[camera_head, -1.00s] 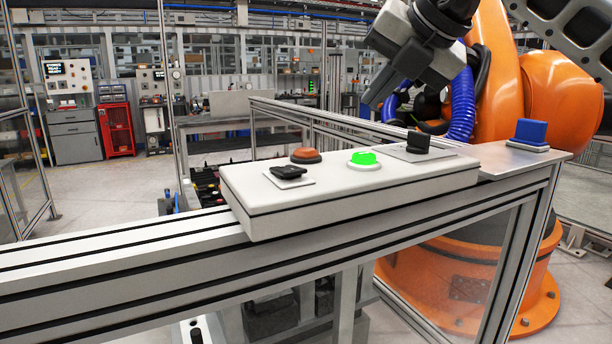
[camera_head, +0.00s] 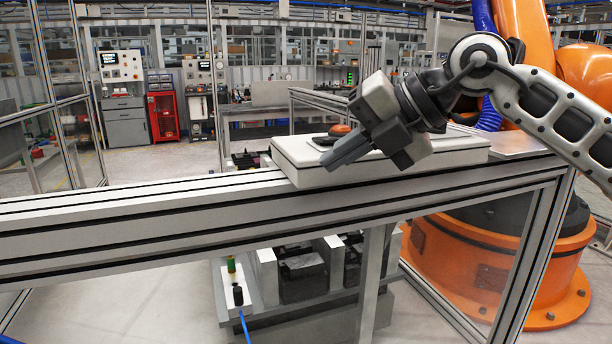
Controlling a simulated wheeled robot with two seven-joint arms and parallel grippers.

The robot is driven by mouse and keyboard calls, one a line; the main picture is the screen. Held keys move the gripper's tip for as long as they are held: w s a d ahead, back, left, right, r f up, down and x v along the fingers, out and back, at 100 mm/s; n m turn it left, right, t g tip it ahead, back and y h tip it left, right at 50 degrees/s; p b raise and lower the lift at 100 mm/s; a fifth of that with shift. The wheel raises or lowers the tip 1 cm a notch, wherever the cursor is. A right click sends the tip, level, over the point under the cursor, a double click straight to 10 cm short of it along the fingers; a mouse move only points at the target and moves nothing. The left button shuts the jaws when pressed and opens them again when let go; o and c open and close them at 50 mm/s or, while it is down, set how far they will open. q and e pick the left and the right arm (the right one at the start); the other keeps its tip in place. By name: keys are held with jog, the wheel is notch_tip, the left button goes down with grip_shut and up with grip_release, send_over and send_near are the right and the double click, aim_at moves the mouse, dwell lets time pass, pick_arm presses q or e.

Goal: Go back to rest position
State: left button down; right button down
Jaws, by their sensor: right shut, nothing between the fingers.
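My right gripper (camera_head: 345,153) is in front of the white control panel (camera_head: 312,174) that lies on the aluminium frame rail. Its fingers point down and to the left and are closed together with nothing between them. The right arm comes in from the right edge. The gripper and arm hide the green and blue buttons. The red button (camera_head: 340,130) and the black switch (camera_head: 326,141) still show just behind the gripper. I cannot tell whether the gripper touches the panel. My left gripper is not in view.
The aluminium rail (camera_head: 150,228) runs across the view below the panel. An orange robot arm base (camera_head: 470,270) stands behind it at the right. Below the rail are grey blocks (camera_head: 300,275) and a blue cable (camera_head: 244,325). The floor at the left is clear.

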jog(key=s+a+f+m+y, duration=0.6)
jog(key=a+f+m+y, duration=0.15)
jog(key=f+y, duration=0.35)
jog(key=d+f+m+t+h, duration=0.5)
jog(key=f+m+t+h, duration=0.1)
jog(key=f+m, duration=0.4)
jog(key=d+f+m+t+h, duration=0.6)
jog(key=f+m+t, duration=0.1)
jog(key=f+m, duration=0.35)
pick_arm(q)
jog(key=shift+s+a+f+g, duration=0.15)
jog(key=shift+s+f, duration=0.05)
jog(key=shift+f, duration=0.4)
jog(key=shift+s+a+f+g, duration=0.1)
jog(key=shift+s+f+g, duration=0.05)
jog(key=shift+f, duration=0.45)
pick_arm(e)
jog(key=s+d+f+m+g+h, duration=0.2)
jog(key=s+d+f+g, duration=0.1)
jog(key=s+f, duration=0.5)
jog(key=s+d+f+m+g+h, duration=0.3)
jog(key=s+f, duration=0.4)
jog(key=f, duration=0.1)
jog(key=shift+s+d+f+g+h, duration=0.2)
jog(key=shift+s+d+g+h, duration=0.1)
jog(key=shift+s, duration=0.1)
